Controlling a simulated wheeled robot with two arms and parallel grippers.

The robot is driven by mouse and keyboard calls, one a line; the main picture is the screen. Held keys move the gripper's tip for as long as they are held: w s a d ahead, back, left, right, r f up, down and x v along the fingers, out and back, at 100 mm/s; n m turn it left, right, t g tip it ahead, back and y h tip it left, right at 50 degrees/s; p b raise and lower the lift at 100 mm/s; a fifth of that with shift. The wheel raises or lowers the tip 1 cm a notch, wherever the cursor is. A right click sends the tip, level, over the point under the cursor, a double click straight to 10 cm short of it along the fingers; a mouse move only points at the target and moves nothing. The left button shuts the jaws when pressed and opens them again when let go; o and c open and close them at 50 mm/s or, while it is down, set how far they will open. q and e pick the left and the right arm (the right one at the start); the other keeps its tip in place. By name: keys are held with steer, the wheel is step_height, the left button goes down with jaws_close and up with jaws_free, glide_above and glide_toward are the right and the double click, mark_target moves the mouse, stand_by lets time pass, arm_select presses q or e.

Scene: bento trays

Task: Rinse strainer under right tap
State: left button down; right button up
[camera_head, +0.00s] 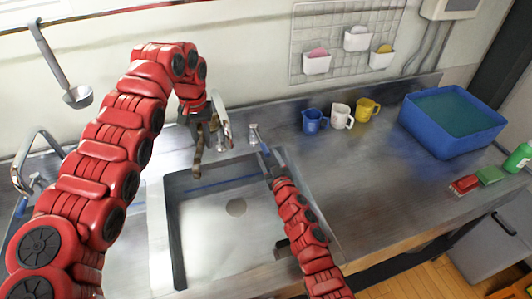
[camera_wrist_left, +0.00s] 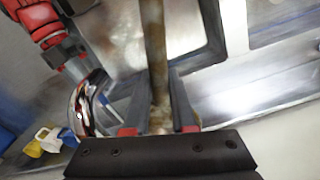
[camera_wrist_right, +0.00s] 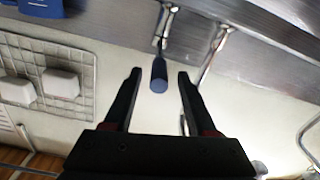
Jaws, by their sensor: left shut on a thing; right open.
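My left gripper (camera_head: 202,128) is shut on a long brown handle, taken to be the strainer's (camera_wrist_left: 155,50), beside the right tap. The brown piece (camera_head: 197,162) hangs over the right sink basin in the head view. I cannot make out the strainer's mesh. The right tap's metal spout (camera_head: 222,118) stands just right of my left gripper. Its lever (camera_head: 254,134) has a blue-ended knob (camera_wrist_right: 158,76). My right gripper (camera_head: 265,162) is open, and in the right wrist view its fingers stand on either side of that knob. I cannot tell whether they touch it.
The right sink basin (camera_head: 215,225) lies below both grippers. Blue (camera_head: 312,121), white (camera_head: 340,116) and yellow (camera_head: 365,109) mugs stand on the counter, right of the tap. A blue tub (camera_head: 455,145) is further right. A ladle (camera_head: 75,95) hangs on the wall. The left tap (camera_head: 35,145) stands at left.

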mark_target(260, 139)
steer(key=shift+x, duration=1.1)
steer(key=shift+c, duration=0.4)
jaws_close()
stand_by(0.4)
